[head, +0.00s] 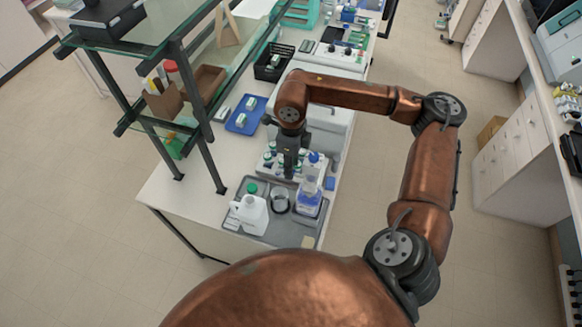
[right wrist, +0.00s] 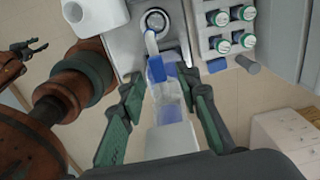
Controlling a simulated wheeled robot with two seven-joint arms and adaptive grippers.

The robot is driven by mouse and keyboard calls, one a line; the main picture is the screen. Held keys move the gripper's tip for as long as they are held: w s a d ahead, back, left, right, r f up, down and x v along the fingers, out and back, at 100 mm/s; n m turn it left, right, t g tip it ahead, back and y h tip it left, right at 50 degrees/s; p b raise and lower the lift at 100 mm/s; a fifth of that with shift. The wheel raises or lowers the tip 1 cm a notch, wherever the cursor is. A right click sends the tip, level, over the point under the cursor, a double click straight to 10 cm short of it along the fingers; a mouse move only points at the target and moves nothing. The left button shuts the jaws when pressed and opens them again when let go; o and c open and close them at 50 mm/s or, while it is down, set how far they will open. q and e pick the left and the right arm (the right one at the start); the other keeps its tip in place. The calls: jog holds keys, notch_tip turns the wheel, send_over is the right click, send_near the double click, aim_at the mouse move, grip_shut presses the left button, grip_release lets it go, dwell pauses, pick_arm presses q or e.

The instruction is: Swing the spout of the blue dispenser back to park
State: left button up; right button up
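The blue dispenser (head: 309,198) stands on the grey tray (head: 290,232), a clear bottle with a blue label and blue top. In the right wrist view, the dispenser (right wrist: 168,104) has a blue head, and its pale spout (right wrist: 150,43) points at the glass beaker (right wrist: 156,20). The beaker also shows in the head view (head: 280,203). My right gripper (right wrist: 163,84) is open, its green-padded fingers apart on either side of the dispenser in that view; contact cannot be told. My left gripper (right wrist: 33,49) shows at the left there, fingers apart and empty.
A white jug with a green cap (head: 250,212) stands beside the beaker. Green-capped bottles (right wrist: 231,29) sit in a rack close to the dispenser. A glass shelf on dark posts (head: 200,110) rises left of the tray. The floor right of the bench is clear.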

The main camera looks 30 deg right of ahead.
jog(key=shift+f, duration=0.9)
jog(key=shift+c, duration=0.2)
grip_shut()
